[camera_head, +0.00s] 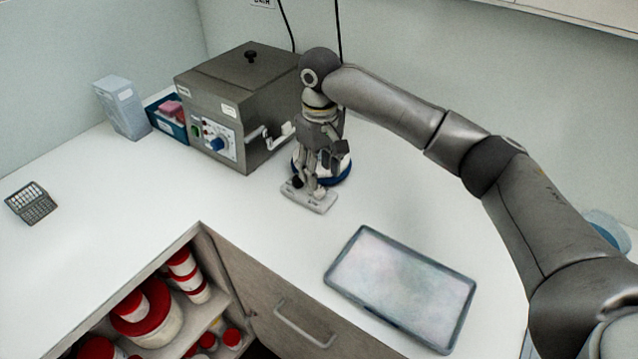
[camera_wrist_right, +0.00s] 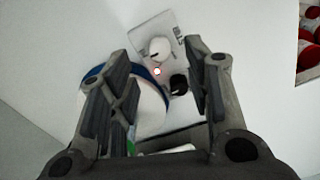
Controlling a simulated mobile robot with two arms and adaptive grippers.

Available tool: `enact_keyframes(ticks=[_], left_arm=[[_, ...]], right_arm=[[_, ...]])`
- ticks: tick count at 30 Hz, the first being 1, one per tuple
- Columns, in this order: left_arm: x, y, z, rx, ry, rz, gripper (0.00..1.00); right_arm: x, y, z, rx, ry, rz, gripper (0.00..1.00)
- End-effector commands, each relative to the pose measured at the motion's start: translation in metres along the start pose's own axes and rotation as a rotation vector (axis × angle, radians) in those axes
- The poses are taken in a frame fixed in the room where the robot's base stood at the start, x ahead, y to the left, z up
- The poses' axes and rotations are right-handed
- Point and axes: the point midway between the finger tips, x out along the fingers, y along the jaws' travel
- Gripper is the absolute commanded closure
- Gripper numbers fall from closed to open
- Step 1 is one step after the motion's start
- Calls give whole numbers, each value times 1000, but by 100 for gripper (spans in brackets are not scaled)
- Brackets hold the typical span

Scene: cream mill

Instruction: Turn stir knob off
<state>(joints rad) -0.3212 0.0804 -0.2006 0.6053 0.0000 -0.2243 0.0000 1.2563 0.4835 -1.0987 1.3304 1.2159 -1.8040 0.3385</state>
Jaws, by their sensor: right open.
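The stirrer is a small white device with a round, blue-rimmed top (camera_head: 338,179) and a flat front panel (camera_head: 312,203). In the right wrist view its panel carries a white knob (camera_wrist_right: 159,49) and a black knob (camera_wrist_right: 179,84), with a lit red light (camera_wrist_right: 157,71) between them. My right gripper (camera_head: 313,185) points down over the panel. In the wrist view its open fingers (camera_wrist_right: 160,75) stand either side of the knobs, apart from them. My left gripper is not in view.
A grey metal box (camera_head: 245,100) with a blue dial stands behind the stirrer at left. A blue bin (camera_head: 167,118) and a clear container (camera_head: 122,108) stand beyond it. A tray (camera_head: 400,285) lies in front at right. An open shelf holds red-lidded jars (camera_head: 150,315) below the counter.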

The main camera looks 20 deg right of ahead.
Motion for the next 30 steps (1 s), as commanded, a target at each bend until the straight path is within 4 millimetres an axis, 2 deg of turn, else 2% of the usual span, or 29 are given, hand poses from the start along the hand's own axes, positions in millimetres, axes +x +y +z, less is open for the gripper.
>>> enact_keyframes(ticks=[3,6,9,12,21,30], left_arm=[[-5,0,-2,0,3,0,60],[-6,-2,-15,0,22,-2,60],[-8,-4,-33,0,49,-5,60],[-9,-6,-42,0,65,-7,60],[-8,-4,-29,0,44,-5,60],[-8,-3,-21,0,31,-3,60]], right_arm=[[22,0,1,1,-4,0,54],[37,0,1,1,-2,0,54],[47,0,0,1,0,0,54],[54,0,0,1,0,1,54],[56,0,0,0,1,0,54],[56,0,0,0,1,0,93]])
